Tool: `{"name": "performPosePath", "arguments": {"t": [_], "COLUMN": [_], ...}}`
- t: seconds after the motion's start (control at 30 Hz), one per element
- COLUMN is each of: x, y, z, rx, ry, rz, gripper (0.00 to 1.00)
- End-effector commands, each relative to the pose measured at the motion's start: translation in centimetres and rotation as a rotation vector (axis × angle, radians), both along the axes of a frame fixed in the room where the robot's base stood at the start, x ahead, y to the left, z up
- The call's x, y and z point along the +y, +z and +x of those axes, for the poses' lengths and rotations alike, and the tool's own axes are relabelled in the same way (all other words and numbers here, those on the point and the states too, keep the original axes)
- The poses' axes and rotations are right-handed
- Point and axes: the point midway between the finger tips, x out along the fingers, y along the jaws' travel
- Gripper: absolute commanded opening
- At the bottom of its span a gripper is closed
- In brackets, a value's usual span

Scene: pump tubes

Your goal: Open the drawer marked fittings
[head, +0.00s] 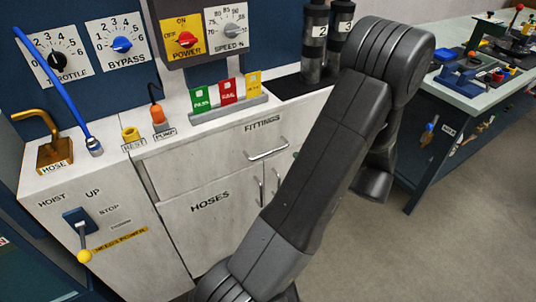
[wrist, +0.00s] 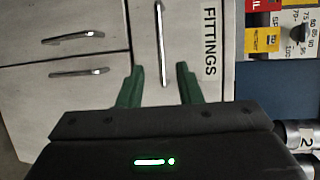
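The drawer marked FITTINGS (head: 215,160) is a wide white front at the top of the cabinet, and it looks closed. Its silver bar handle (head: 268,151) sits below the label in the head view. In the wrist view the drawer (wrist: 188,30) appears turned sideways, with the handle (wrist: 162,30) running down the picture. My gripper (wrist: 160,72) is open, its two green fingers apart. The handle's lower end shows between the fingers, with a gap on each side. Whether the fingers reach around the handle in depth I cannot tell. In the head view my arm hides the gripper.
Below the drawer is a HOSES door (head: 215,225) with upright handles beside it. On the countertop stand colored cards (head: 227,91), an orange plug (head: 158,114) and a brass hose fitting (head: 52,150). Black cylinders (head: 316,40) stand at the back. A workbench (head: 460,90) is at right; open floor lies between.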

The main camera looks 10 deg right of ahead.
Motion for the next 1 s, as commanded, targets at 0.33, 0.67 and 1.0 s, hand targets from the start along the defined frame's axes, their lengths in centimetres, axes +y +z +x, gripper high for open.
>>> {"name": "performPosePath", "arguments": {"t": [0.33,0.67,1.0], "x": [5.0,7.7,8.0], "y": [-1.4,-2.1,-2.2], "z": [5.2,8.3,8.6], "rx": [0.003,0.002,0.003], "ry": [0.006,0.002,0.001], "rz": [0.0,0.001,0.0], "gripper": [0.32,0.32,0.32]}}
